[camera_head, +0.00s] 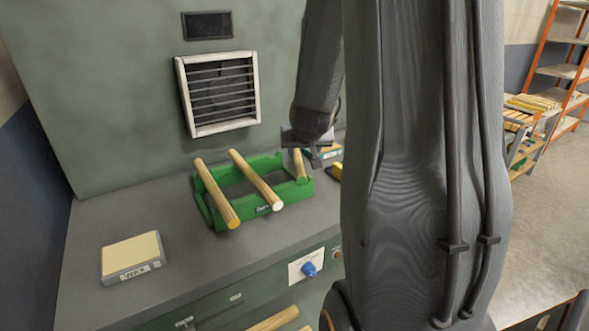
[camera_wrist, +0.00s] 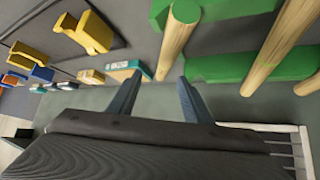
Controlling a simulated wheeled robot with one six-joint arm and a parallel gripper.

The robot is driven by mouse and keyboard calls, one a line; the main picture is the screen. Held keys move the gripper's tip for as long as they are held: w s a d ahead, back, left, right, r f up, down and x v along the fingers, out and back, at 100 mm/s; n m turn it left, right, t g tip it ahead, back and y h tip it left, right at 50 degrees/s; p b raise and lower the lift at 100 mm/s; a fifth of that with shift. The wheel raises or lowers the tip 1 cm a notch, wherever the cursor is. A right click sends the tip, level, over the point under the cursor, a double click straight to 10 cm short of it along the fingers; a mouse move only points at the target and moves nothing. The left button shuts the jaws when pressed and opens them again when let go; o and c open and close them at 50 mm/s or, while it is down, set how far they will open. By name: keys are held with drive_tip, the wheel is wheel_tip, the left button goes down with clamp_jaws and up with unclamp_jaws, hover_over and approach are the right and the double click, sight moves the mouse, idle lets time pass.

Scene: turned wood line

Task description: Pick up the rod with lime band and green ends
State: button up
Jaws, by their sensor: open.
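A green rack (camera_head: 212,217) holds three pale wooden rods side by side. The rightmost rod (camera_head: 300,165) is partly hidden by my gripper (camera_head: 309,138). In the wrist view, the rod nearest my fingers (camera_wrist: 174,42) has a green end at the top; I cannot make out a lime band. My gripper (camera_wrist: 160,80) is open, and that rod's lower part shows between the fingertips, with no clear contact. The middle rod (camera_head: 254,180) has a white near end. The left rod (camera_head: 216,193) has a yellow near end.
A louvred vent (camera_head: 218,92) is on the green wall behind. A small box (camera_head: 323,153) lies just right of the rack, with a yellow item (camera_head: 335,171) beside it. A labelled grey box with a cream top (camera_head: 132,257) lies front left. The grey counter between is clear.

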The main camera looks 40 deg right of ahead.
sight(298, 160)
drive_tip(key=shift+w+f+b, duration=0.3)
drive_tip(key=shift+f+b, duration=0.05)
drive_tip(key=shift+f, duration=0.25)
drive_tip(key=shift+w+f+b, duration=0.3)
drive_tip(key=shift+f+b, duration=0.05)
drive_tip(key=shift+f, duration=0.2)
drive_tip(key=shift+w+p+x, duration=0.25)
drive_tip(key=shift+p+x, duration=0.45)
drive_tip(key=shift+x, duration=3.05)
drive_tip(key=shift+a+r, duration=0.1)
drive_tip(key=shift+a, duration=0.05)
drive_tip(key=shift+c, duration=0.4)
clamp_jaws()
